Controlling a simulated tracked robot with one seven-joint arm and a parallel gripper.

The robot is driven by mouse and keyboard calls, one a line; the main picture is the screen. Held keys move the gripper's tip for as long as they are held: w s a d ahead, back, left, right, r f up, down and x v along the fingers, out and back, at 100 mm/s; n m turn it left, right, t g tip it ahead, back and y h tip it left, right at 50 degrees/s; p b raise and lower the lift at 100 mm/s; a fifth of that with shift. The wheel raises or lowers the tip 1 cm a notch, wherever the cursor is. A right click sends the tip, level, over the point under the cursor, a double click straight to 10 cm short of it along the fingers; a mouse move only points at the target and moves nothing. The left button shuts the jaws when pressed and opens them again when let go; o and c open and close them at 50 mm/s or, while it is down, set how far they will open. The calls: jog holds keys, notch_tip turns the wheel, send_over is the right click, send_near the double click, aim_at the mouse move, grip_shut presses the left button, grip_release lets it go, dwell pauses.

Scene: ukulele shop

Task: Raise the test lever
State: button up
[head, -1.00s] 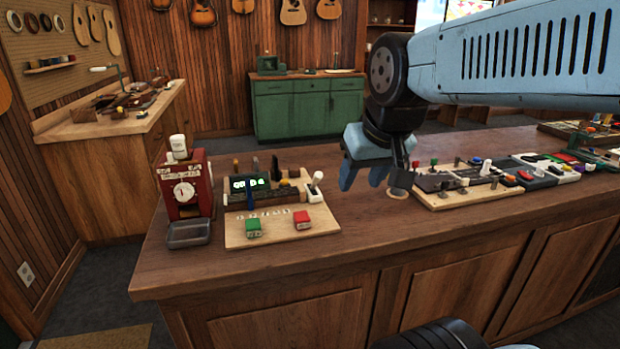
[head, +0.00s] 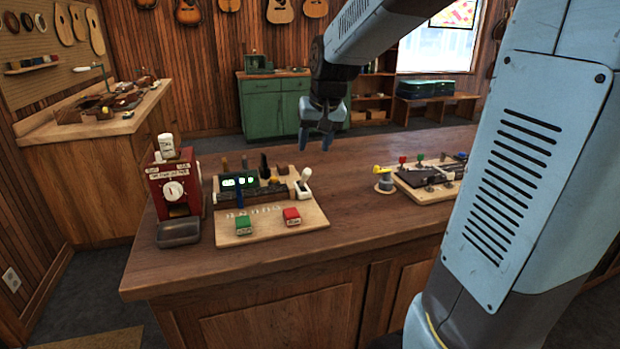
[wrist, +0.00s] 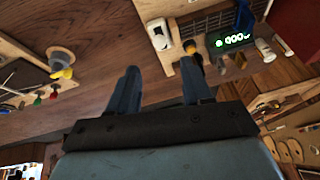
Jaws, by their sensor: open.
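No readable label shows which is the test lever. The white handle (wrist: 157,35) and blue lever (wrist: 243,15) also show in the wrist view. My gripper (head: 315,140) is open and empty, pointing down above the counter, beyond and apart from the white lever. In the wrist view the gripper (wrist: 160,88) has nothing between its fingers.
A green block (head: 243,224) and a red block (head: 291,216) sit at the board's front. A red machine with a dial (head: 175,190) stands left. A yellow-topped knob (head: 384,178) and another board with levers (head: 430,180) are right. Bare counter (head: 345,200) lies between.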

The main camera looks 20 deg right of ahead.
aim_at(305, 182)
jog(key=x, duration=1.3)
jog(key=shift+w+f, duration=0.15)
jog(key=shift+f, duration=0.15)
grip_shut()
